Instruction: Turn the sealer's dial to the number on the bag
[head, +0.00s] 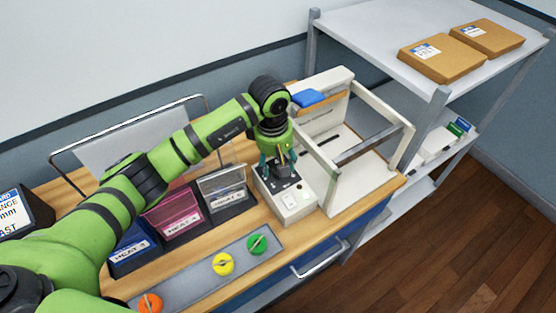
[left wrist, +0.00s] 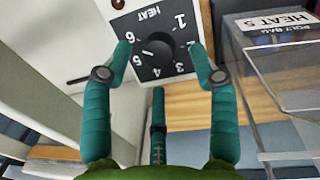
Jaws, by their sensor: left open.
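The white sealer (head: 345,205) stands on the wooden bench with its control box (head: 298,208) at the front. In the left wrist view its black dial plate (left wrist: 150,72) reads HEAT with numbers around a dark round knob (left wrist: 161,47); a pale mark lies on the knob's side towards the 5. My left gripper (head: 278,170) is over the control box. In the left wrist view its teal fingers (left wrist: 160,50) are spread on both sides of the knob; contact cannot be told. No bag on the sealer can be made out. My right gripper is out of view.
Bins labelled HEAT 3 (head: 132,250), HEAT 4 (head: 172,215) and HEAT 5 (head: 228,190) stand left of the sealer. A grey strip with orange, yellow (head: 223,264) and green knobs lies in front. A shelf with brown parcels (head: 442,60) stands right.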

